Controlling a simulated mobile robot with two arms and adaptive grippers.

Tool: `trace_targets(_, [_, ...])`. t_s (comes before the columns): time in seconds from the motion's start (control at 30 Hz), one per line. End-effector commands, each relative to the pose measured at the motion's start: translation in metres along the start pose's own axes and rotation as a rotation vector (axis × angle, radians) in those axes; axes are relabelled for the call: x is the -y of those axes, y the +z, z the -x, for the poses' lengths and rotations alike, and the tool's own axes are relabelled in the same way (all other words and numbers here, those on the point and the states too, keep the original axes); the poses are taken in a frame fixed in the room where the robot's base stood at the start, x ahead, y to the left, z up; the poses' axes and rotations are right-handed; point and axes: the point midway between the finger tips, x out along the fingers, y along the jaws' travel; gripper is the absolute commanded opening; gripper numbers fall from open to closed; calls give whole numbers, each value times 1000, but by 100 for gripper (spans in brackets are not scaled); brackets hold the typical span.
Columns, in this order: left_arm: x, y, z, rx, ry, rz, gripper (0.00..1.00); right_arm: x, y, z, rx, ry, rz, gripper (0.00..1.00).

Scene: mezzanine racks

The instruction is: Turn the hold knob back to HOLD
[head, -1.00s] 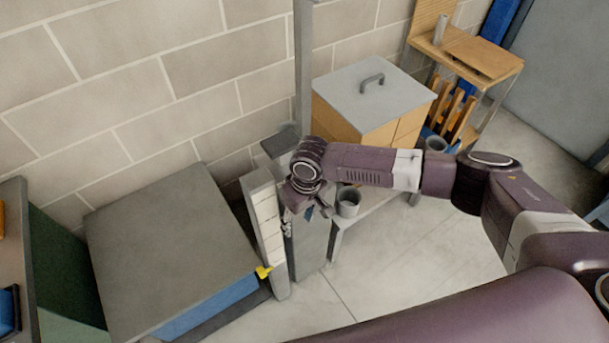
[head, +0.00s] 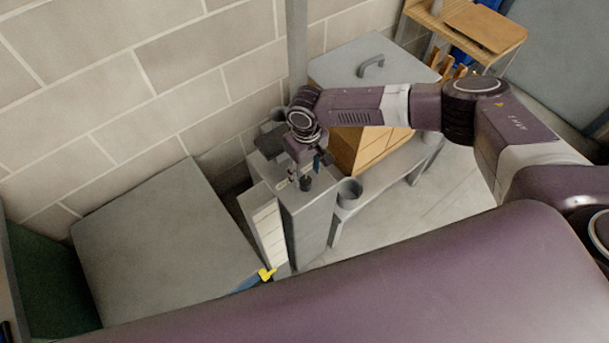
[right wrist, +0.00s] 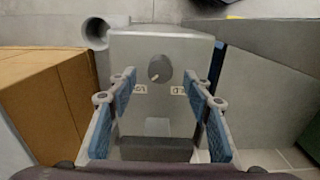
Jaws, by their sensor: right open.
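The hold knob (right wrist: 160,68) is a dark round knob with a pale pointer mark, on the top of a grey pedestal (right wrist: 178,48). In the right wrist view the pointer slants toward the lower left. Two small white labels lie below it, one at each side, too blurred to read surely. In the head view the knob (head: 305,184) shows just below my right gripper (head: 303,171). My right gripper (right wrist: 161,80) is open, with its blue-padded fingers spread to either side of the knob and no visible contact. My left gripper is not in view.
A grey cup (head: 348,193) stands beside the pedestal. A wooden box with a grey lid (head: 345,68) is behind it on a low bench (head: 405,165). A large grey-topped box (head: 160,245) is at the left, with a yellow piece (head: 266,274) near its corner.

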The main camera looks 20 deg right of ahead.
Motion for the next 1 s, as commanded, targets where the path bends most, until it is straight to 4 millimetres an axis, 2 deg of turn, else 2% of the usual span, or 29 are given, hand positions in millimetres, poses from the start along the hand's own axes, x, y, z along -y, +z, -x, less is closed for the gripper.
trace_targets(0.13, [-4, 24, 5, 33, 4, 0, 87, 0, 0, -24, 1, 2, 0, 46])
trace_targets(0.27, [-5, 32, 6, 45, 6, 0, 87, 0, 0, -39, 0, 0, 0, 46])
trace_targets(0.37, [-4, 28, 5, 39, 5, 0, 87, 0, 0, -45, 0, 1, -1, 46])
trace_targets(0.6, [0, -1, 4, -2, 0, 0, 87, 0, -1, -47, -2, 0, 0, 46])
trace_targets(0.67, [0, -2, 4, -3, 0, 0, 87, 0, -1, -47, -2, 0, 0, 46])
trace_targets(1.0, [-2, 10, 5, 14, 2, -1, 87, 0, -1, -47, -2, 0, 0, 10])
